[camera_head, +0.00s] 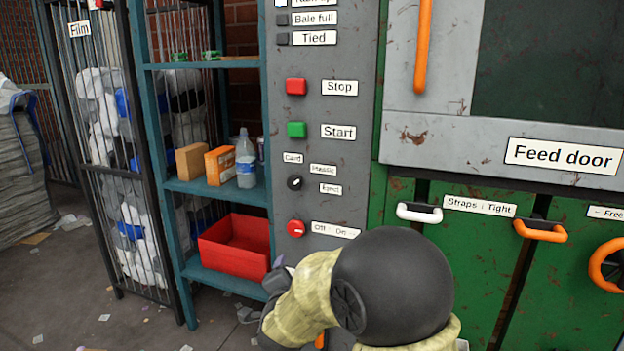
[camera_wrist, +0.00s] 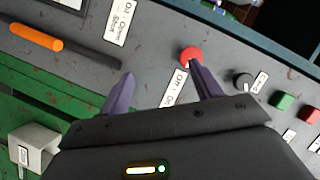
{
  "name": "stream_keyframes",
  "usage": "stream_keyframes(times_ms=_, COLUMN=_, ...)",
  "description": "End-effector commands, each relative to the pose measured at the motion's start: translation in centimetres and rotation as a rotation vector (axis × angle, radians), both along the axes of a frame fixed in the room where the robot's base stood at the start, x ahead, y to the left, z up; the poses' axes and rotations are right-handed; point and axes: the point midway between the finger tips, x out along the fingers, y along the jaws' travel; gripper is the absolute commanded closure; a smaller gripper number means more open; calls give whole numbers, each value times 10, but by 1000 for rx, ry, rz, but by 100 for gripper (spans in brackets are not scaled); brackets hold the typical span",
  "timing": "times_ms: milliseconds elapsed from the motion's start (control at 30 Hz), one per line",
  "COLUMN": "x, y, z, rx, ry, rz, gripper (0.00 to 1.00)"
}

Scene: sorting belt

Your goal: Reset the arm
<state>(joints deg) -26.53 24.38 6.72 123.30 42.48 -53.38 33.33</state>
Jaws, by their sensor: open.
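My arm (camera_head: 390,295), with a black joint and a yellowish cover, reaches in from the bottom of the head view, in front of the machine's grey control panel (camera_head: 340,190). My gripper (camera_wrist: 161,76) is open and empty in the wrist view, its two purple fingers spread apart toward the panel. Beyond the right finger in that view is the red Off/On knob (camera_wrist: 191,55); it also shows in the head view (camera_head: 296,228). In the head view a small part of my gripper (camera_head: 276,282) shows below the knob; the rest is hidden behind my arm.
A teal shelf (camera_head: 222,190) with a bottle (camera_head: 246,163), boxes and a red bin (camera_head: 232,252) stands left of the panel. Right are a white handle (camera_head: 419,213), orange handles (camera_head: 541,231) and the feed door. Litter lies on the floor.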

Motion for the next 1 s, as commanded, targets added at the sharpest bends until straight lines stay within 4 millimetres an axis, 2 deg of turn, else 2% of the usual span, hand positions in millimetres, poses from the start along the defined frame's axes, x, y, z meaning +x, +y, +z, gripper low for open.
stream_keyframes(times_ms=33, x=-3, y=-13, z=0, rx=-49, ry=49, rz=33, gripper=36)
stream_keyframes(times_ms=167, x=-20, y=-41, z=-14, rx=-190, ry=197, rz=150, gripper=36)
stream_keyframes(times_ms=267, x=-41, y=-65, z=-27, rx=-298, ry=317, rz=239, gripper=36)
stream_keyframes(times_ms=367, x=-69, y=-91, z=-39, rx=-403, ry=441, rz=329, gripper=36)
stream_keyframes(times_ms=500, x=-117, y=-129, z=-56, rx=-536, ry=622, rz=455, gripper=36)
stream_keyframes(times_ms=700, x=-185, y=-173, z=-71, rx=-669, ry=844, rz=611, gripper=36)
stream_keyframes(times_ms=900, x=-249, y=-209, z=-78, rx=-749, ry=1034, rz=742, gripper=36)
stream_keyframes(times_ms=1000, x=-248, y=-208, z=-56, rx=-751, ry=1033, rz=746, gripper=36)
